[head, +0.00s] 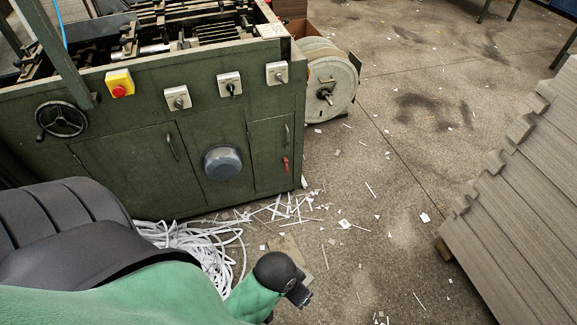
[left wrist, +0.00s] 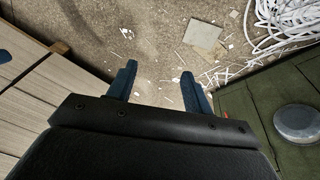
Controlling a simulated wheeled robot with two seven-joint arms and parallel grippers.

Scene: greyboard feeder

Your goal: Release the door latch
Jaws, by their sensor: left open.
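The green machine cabinet (head: 140,160) stands at the upper left of the head view. Its narrow right-hand door (head: 268,155) looks closed. A small red latch (head: 285,165) sits near that door's right edge, below a dark handle (head: 287,135). My left gripper (head: 300,294) is in front of the cabinet and apart from the latch, over the floor. In the left wrist view my left gripper (left wrist: 158,78) has its two blue fingers spread with nothing between them. The cabinet front (left wrist: 260,115) is to the right there. My right gripper is not in view.
A round metal cap (head: 222,162) juts from the cabinet front. White strips (head: 205,245) lie heaped on the floor by the cabinet. A large reel (head: 328,88) stands at its right end. Stacked greyboard (head: 525,190) is at the right. The floor between is open, with scraps.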

